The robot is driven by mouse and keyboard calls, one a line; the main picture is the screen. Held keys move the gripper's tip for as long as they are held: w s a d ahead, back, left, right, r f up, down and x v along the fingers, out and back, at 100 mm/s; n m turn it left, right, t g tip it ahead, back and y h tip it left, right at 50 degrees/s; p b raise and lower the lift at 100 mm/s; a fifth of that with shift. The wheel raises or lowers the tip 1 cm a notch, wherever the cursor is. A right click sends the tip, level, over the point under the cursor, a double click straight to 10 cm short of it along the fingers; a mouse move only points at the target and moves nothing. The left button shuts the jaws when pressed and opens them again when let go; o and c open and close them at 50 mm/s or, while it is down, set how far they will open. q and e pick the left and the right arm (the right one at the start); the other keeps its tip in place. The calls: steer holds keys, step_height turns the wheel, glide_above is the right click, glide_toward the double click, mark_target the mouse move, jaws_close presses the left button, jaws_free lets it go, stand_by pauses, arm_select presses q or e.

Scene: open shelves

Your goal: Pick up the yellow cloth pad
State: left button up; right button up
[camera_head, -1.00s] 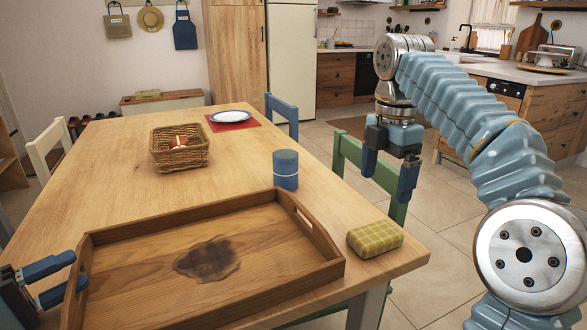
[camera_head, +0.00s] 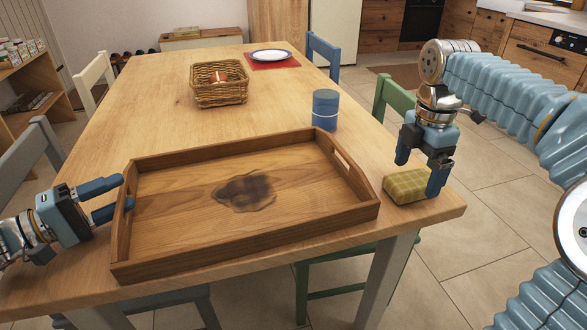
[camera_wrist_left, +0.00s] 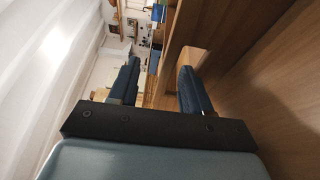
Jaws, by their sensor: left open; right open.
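The yellow cloth pad (camera_head: 405,188) is a checked, rounded block on the front right corner of the table, right of the wooden tray. My right gripper (camera_head: 419,180) is open and points down at the pad, with a finger on either side of it in the picture. The right finger hides part of the pad; I cannot tell whether it touches. My left gripper (camera_head: 116,198) is open and empty at the tray's left side, its fingers close to the rim. In the left wrist view its two fingers (camera_wrist_left: 158,88) are apart, beside a wooden wall.
The wooden tray (camera_head: 155,240) with a dark stain (camera_head: 246,191) fills the table's front. A blue canister (camera_head: 325,109), a wicker basket (camera_head: 220,95) and a plate on a red mat (camera_head: 271,62) stand behind. Chairs surround the table (camera_head: 160,108); its middle is clear.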

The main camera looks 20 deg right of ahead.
mark_target(415, 180)
step_height(415, 180, down, 2)
steer(key=shift+f, duration=0.2)
steer(key=shift+c, duration=0.3)
steer(key=c, duration=1)
steer(key=shift+r, duration=0.1)
steer(key=shift+c, duration=0.2)
step_height(415, 180, up, 10)
